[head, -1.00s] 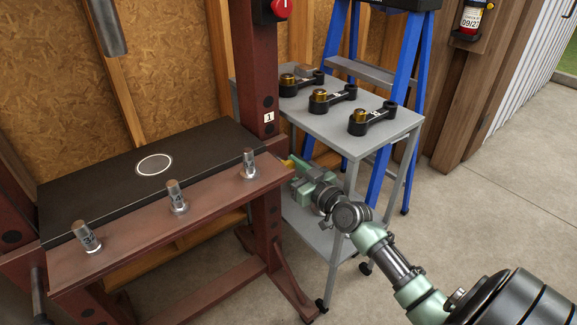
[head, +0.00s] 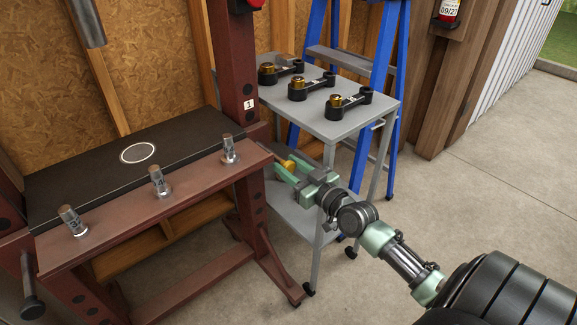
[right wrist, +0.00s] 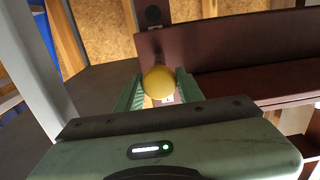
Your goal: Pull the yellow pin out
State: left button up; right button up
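The yellow pin's round knob (head: 288,165) sits between the green fingers of my right gripper (head: 291,169), just right of the red-brown press frame's post (head: 240,75). In the right wrist view the yellow knob (right wrist: 159,82) fills the space between the two fingers (right wrist: 159,92), which meet its sides. The right gripper looks shut on it. The knob stands apart from the post. A thin shaft seems to run from it towards the frame, but whether its tip is still in a hole I cannot tell. My left gripper is not in view.
The grey cart (head: 335,125) stands close behind my right gripper, with several black arms with brass bushings on top. A blue ladder (head: 385,110) is behind it. Open floor lies to the right.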

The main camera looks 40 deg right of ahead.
jog(key=shift+o, duration=1.4)
jog(key=s, duration=0.7)
jog(key=shift+s+d, duration=0.35)
jog(key=shift+s, duration=0.05)
